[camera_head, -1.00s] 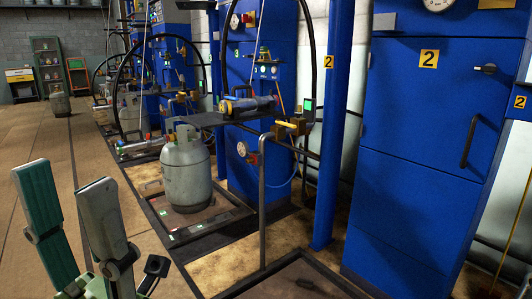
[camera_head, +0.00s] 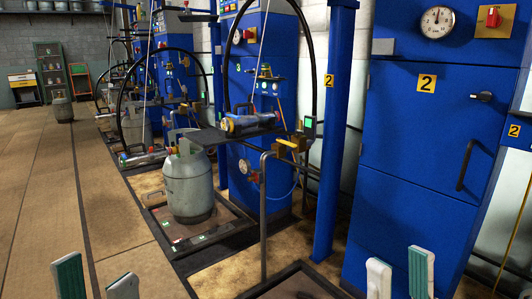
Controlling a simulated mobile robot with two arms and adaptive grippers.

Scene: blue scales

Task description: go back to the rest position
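My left gripper (camera_head: 96,280) shows at the bottom left edge, with only its two fingertips in view. The fingers stand apart with nothing between them, so it is open and empty. My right gripper (camera_head: 400,275) shows at the bottom right, again only as two fingertips. They stand apart with a gap and no object between them. Both grippers are over the floor side of the scales, clear of the gas cylinder (camera_head: 188,188). The rest of both arms is out of the frame.
The grey cylinder stands upright on a scale platform (camera_head: 222,233). A blue cabinet (camera_head: 425,140) marked 2 and a blue post (camera_head: 333,130) stand at right. A metal pipe stand (camera_head: 263,220) is in the middle. The wooden floor (camera_head: 40,190) at left is free. Another cylinder (camera_head: 62,109) stands far back.

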